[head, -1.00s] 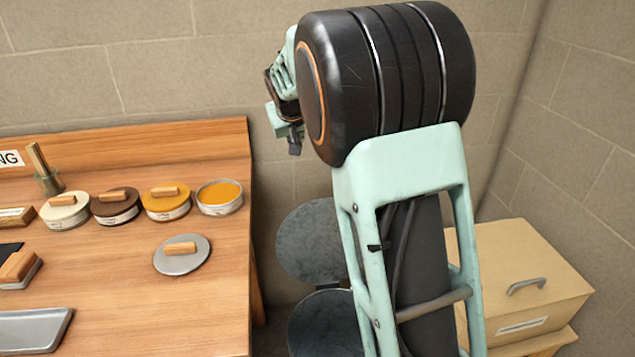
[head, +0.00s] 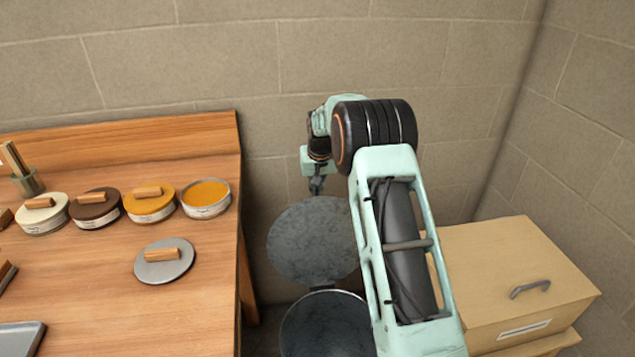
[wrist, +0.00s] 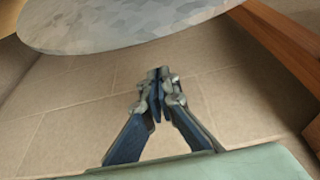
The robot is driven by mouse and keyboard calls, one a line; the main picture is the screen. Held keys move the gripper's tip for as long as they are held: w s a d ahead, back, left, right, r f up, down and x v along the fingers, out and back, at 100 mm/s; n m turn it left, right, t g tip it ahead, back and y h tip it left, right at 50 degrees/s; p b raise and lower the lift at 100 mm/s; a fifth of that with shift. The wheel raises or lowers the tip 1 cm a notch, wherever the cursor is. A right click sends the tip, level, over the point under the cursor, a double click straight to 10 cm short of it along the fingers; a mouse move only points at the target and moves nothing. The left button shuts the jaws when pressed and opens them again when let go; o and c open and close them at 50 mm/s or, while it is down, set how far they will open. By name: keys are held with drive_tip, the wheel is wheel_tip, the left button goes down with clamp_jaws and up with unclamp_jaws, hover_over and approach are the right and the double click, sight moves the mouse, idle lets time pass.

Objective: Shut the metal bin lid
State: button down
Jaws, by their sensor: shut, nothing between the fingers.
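The metal bin (head: 325,325) stands on the floor right of the bench, its round mouth open. Its grey, mottled round lid (head: 308,243) stands raised at the back, hinged to the bin's rear rim. My arm hides part of the right side of bin and lid. My gripper (head: 317,188) points down by the lid's top edge, near the wall. In the wrist view, my gripper (wrist: 157,75) is shut and empty, its fingertips close together. The lid (wrist: 115,22) spans the top of that view, just beyond the fingertips; I cannot tell whether they touch.
A wooden bench (head: 95,310) on the left holds several round tins and a loose grey lid (head: 164,261). A tan box (head: 510,270) with a handle stands right of my arm. The block wall (head: 230,60) is close behind the bin.

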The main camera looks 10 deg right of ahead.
sight(318, 202)
drive_tip(key=shift+s+f, duration=0.45)
drive_tip(key=shift+s, duration=0.4)
drive_tip(key=shift+s+f, duration=0.4)
drive_tip(key=shift+s, duration=0.45)
